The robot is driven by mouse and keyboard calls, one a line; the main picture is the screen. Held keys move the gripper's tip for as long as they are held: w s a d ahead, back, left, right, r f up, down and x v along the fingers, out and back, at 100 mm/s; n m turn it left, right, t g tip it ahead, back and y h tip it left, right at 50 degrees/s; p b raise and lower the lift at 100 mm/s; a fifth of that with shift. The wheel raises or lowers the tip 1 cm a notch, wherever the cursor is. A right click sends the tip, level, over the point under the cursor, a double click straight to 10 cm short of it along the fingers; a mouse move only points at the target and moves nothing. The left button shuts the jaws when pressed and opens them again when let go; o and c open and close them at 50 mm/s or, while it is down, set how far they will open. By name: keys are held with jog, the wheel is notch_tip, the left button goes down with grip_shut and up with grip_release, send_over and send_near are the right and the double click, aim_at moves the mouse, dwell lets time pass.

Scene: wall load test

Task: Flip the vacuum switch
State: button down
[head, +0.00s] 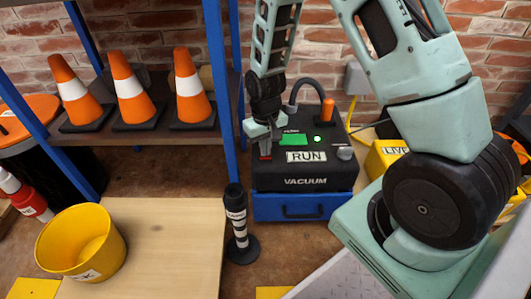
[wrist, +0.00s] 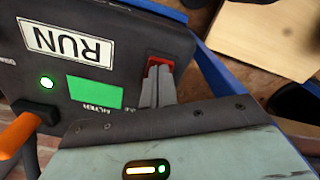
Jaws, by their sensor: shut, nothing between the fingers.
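The vacuum (head: 262,180) is a black box on a blue base, with a white RUN label (head: 306,156) and a lit green light (head: 317,139). Its red switch (head: 265,156) is at the left of the sloped top. My gripper (head: 262,148) is over that corner, shut and empty. In the wrist view the fingertips (wrist: 160,78) are at the red switch (wrist: 157,62) and cover part of it. I cannot tell whether they touch it or which way it is tipped. The green light (wrist: 46,82) and RUN label (wrist: 67,42) also show there.
A blue shelf post (head: 222,80) stands close left of the vacuum. An orange handle (head: 328,110) and a hose rise at its back. A black-and-white post (head: 238,215) stands in front. Yellow LIVE box (head: 385,155) is at right; cones (head: 133,90) sit on the shelf.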

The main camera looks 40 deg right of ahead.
jog(key=shift+f, duration=0.2)
jog(key=shift+r, duration=0.1)
notch_tip(320, 180, up, 7)
jog(key=p, duration=0.7)
dwell(0.5)
